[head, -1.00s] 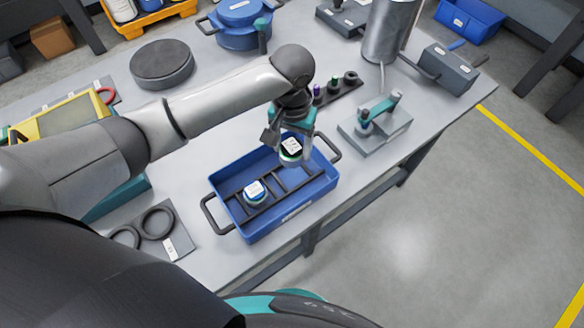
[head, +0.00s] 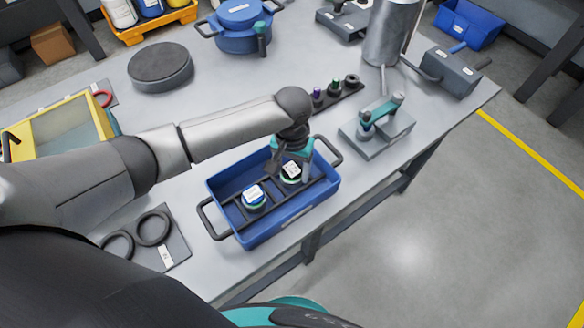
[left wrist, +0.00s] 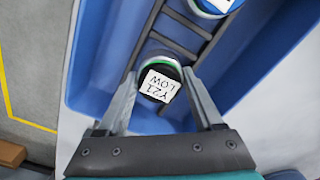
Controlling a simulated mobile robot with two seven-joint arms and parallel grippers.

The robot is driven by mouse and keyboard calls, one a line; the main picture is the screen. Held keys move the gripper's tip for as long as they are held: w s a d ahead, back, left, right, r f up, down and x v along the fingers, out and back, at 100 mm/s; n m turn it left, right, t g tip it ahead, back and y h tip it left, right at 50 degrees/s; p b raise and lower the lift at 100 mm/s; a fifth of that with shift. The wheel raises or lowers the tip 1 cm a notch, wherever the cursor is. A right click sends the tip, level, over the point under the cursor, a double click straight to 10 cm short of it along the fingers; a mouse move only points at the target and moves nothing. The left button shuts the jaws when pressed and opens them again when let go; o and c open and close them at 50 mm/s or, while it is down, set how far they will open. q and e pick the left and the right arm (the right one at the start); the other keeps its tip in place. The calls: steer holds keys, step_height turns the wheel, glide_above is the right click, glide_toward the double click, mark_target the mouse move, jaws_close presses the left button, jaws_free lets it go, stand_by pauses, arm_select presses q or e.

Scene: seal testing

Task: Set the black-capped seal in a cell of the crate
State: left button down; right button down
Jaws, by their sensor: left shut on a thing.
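The black-capped seal (head: 291,172) has a white label on top, reading "Y21 LOW" in the left wrist view (left wrist: 159,84), and a green band below the cap. My left gripper (head: 292,166) is shut on it, one finger on each side. The seal is down inside the blue crate (head: 262,232), toward its right end, among the black divider bars. I cannot tell whether it touches the crate floor. A blue-capped seal (head: 254,196) with a white label stands in a cell to the left; part of it shows in the left wrist view (left wrist: 215,6). My right gripper is not in view.
A grey fixture with a teal lever (head: 378,128) stands right of the crate. A black rack with small parts (head: 335,92) lies behind it. Black rings on a plate (head: 153,229) lie left. A dark round disc (head: 160,65) sits farther back.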

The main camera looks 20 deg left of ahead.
mark_target(292, 169)
arm_select(q)
steer(key=shift+c, duration=0.2)
jaws_free()
step_height(292, 169, up, 12)
steer(key=p, duration=0.3)
steer(key=shift+r, duration=0.1)
